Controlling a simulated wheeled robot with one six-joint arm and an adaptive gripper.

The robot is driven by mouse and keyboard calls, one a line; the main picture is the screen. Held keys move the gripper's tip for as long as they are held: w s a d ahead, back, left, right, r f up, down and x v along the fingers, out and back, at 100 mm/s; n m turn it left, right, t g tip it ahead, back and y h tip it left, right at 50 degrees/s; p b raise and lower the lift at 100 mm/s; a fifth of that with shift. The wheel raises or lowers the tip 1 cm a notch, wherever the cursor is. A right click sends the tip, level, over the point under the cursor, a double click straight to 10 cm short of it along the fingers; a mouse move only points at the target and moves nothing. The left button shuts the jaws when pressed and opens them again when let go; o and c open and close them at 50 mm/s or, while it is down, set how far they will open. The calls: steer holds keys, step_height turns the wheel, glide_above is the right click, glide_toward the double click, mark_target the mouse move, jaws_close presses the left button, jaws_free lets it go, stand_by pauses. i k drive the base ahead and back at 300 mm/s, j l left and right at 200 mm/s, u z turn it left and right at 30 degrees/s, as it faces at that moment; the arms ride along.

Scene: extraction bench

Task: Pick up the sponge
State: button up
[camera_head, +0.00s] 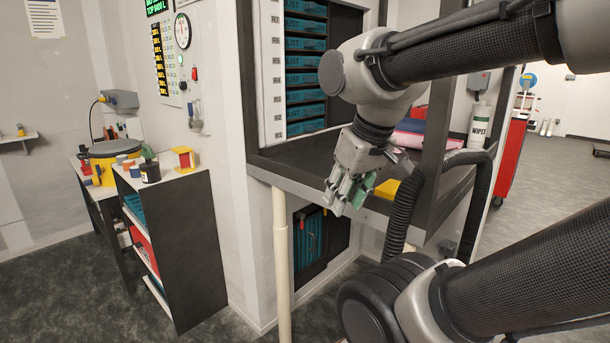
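A yellow block (387,189), which looks like the sponge, lies near the front edge of the dark bench top (310,160). Its left part is hidden behind my gripper, and a black hose passes in front of its right side. My gripper (349,198) points down at the bench's front edge, just left of the yellow block in the picture. Its two fingers, with green pads, stand apart, and I see nothing held between them. I cannot tell how far the gripper is from the block in depth.
Folded pink and blue cloths (408,136) and a wipes canister (479,124) are at the bench's right. A thick black hose (402,208) and a dark post (437,120) stand close by. A dark shelf unit (180,235) stands left, with open floor before it.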

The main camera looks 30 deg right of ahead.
mark_target(388, 189)
steer(key=i+z, duration=0.15)
steer(key=z, duration=0.25)
steer(key=i+z, duration=0.15)
steer(key=z, duration=0.2)
